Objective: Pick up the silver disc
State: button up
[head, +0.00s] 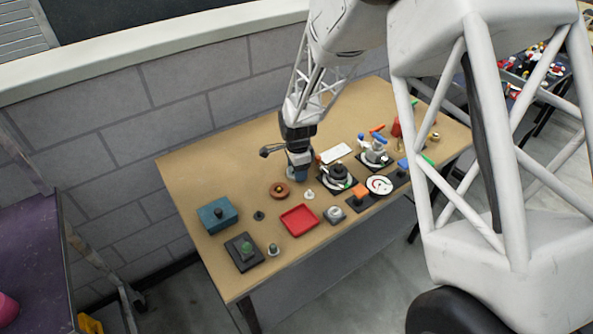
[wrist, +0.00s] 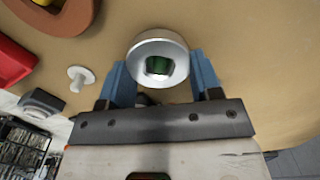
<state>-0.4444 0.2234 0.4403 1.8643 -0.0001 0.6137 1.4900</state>
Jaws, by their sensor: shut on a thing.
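The silver disc (wrist: 158,44) is a round metal piece with a dark green centre. In the wrist view it sits between the tips of my gripper's two blue fingers (wrist: 158,68). The gripper is shut on it. In the head view my gripper (head: 299,172) points down over the back middle of the wooden table. There the disc is mostly hidden at the fingers, and I cannot tell whether it touches the table.
A red tray (head: 299,220), a brown ring (head: 279,190) and a small white peg (head: 309,194) lie near the gripper. A teal box (head: 217,214) stands at the left. Several fixtures crowd the right side. A block wall (head: 180,80) runs behind the table (head: 190,170).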

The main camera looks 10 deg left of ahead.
jog(key=shift+r, duration=0.1)
jog(key=shift+r, duration=0.8)
jog(key=shift+s+r, duration=0.1)
jog(key=shift+r, duration=0.85)
jog(key=s+d, duration=0.2)
jog(key=s, duration=0.2)
jog(key=s+d+r, duration=0.1)
jog(key=s+d, duration=0.1)
jog(key=s, duration=0.3)
jog(key=s+d, duration=0.2)
jog(key=s, duration=0.3)
jog(key=shift+s+d+r, duration=0.15)
jog(key=shift+d, duration=0.2)
jog(key=shift+n, duration=0.3)
jog(key=w+d+r, duration=0.2)
jog(key=w, duration=0.2)
jog(key=w+d+r, duration=0.2)
jog(key=w+r, duration=0.1)
jog(key=w, duration=0.2)
jog(key=w+d+r, duration=0.2)
jog(key=w+r, duration=0.1)
jog(key=w, duration=0.1)
jog(key=shift+w, duration=0.3)
jog(key=shift+w+d+r, duration=0.35)
jog(key=shift+w, duration=0.1)
